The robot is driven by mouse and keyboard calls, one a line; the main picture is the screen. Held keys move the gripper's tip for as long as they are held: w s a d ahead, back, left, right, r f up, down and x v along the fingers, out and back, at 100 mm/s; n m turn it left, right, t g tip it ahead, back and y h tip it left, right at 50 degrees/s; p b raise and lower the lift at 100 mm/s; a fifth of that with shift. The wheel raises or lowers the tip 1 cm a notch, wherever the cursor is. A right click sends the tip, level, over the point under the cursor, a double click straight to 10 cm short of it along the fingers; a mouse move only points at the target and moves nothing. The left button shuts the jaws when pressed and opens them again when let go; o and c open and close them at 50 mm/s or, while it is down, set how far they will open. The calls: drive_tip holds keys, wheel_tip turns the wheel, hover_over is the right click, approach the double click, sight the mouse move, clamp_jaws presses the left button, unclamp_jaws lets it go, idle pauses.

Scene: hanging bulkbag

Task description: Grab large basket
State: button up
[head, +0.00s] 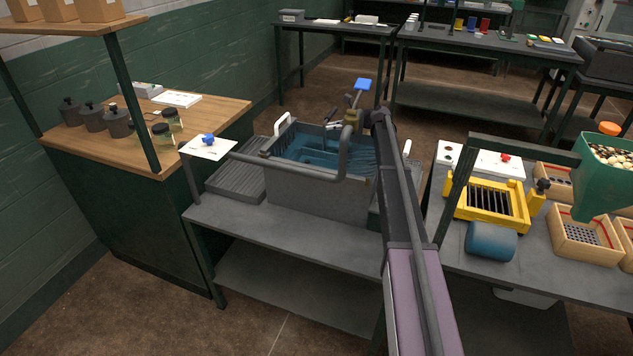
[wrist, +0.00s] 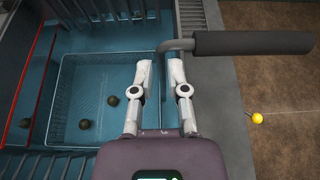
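A bent grey rod with a dark grip (wrist: 255,43) starts just beyond the fingertips and runs right. In the head view, the grey tub (head: 310,195) with blue contents stands on a grey table. My arm crosses its right side, and my gripper is not clearly visible there.
A yellow slatted frame (head: 492,200) and a green hopper (head: 608,180) are on the right table. A wooden counter (head: 190,120) is at left. Brown floor lies between the tables.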

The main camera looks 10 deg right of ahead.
drive_tip(key=shift+x, duration=1)
clamp_jaws()
